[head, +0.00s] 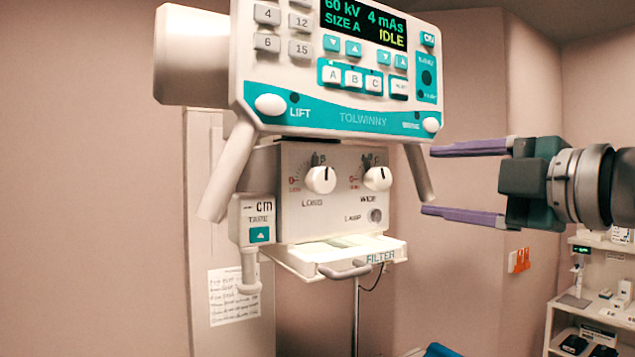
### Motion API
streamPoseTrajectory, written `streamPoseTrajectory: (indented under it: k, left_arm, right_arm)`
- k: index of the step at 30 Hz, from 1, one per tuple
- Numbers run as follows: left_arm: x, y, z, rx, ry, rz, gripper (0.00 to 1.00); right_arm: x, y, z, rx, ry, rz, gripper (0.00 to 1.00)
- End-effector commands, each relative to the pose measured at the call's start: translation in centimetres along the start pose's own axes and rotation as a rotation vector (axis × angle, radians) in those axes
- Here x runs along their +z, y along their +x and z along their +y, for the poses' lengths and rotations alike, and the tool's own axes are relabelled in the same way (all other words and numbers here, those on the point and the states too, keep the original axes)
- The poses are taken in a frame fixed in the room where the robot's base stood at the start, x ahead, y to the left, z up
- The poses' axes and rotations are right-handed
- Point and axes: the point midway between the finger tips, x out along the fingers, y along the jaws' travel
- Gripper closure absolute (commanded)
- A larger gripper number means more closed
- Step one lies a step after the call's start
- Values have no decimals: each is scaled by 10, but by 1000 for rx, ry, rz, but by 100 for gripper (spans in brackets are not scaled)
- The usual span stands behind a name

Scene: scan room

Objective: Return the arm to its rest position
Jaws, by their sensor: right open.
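My right gripper (465,181) comes in from the right side of the head view. Its two purple fingers are spread wide and point left, with nothing between them. The fingertips appear close to the right handle (418,172) of the machine's control head; whether they touch it I cannot tell. The control head (345,118) is white and teal, and its display (365,22) reads 60 kV, 4 mAs, SIZE A, IDLE. My left gripper is not in view.
Below the panel is a box with two knobs (320,180) and a filter tray (350,254). A tape unit (259,222) hangs at its left. A shelf cart (590,305) with small items stands at the lower right. Open room lies between the machine and the cart.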

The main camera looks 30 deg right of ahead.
Motion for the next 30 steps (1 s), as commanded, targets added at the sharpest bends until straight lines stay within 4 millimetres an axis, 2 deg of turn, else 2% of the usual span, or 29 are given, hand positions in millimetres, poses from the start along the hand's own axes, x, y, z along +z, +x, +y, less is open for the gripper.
streamPoseTrajectory:
  k: [13, 17, 20, 21, 23, 24, 26, 27, 30]
  left_arm:
    - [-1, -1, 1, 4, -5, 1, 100]
    - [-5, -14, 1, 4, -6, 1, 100]
    - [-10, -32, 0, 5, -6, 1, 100]
    - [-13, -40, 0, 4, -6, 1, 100]
    - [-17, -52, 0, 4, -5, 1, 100]
    - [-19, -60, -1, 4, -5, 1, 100]
    - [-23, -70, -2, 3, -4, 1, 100]
    - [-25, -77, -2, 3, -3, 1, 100]
    - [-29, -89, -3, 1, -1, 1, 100]
  right_arm:
    - [1, -1, -1, -2, 8, -8, 24]
    - [17, -11, -17, -35, 113, -114, 24]
    - [36, -35, -53, -111, 291, -297, 24]
    - [39, -50, -73, -157, 376, -383, 24]
    - [36, -75, -106, -244, 509, -516, 24]
    - [28, -94, -128, -309, 595, -599, 24]
    - [9, -122, -157, -413, 714, -711, 24]
    - [-8, -139, -174, -485, 787, -774, 24]
    - [-54, -177, -201, -655, 934, -893, 24]
